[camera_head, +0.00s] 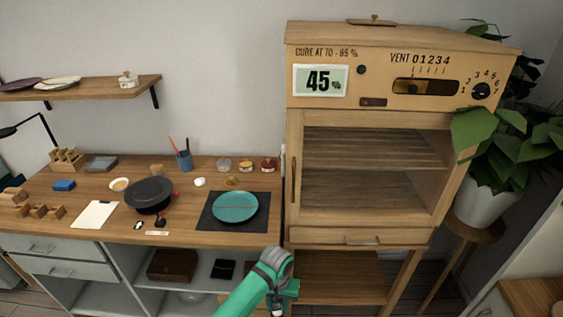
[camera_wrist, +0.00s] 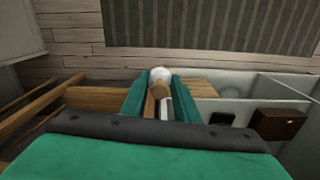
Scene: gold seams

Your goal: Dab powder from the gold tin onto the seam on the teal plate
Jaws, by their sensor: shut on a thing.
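The teal plate (camera_head: 235,205) lies on a dark mat (camera_head: 208,224) at the right of the workbench, with a thin brownish seam line across it. The gold tin (camera_head: 246,166) stands at the back of the bench, between a pale tin and a red one. My gripper (camera_head: 281,298) is low in front of the bench, right of the plate and apart from it. In the wrist view my gripper (camera_wrist: 160,100) is shut on a small dabber with a rounded white end (camera_wrist: 160,73) and a tan part. Its tip's powder state cannot be told.
A wooden cabinet (camera_head: 295,150) reading 45% stands right of the bench, its shelves visible. A black round pan-like item (camera_head: 149,192), a white paper (camera_head: 95,214) and a pencil cup (camera_head: 184,161) are on the bench. A potted plant (camera_head: 485,205) stands at far right.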

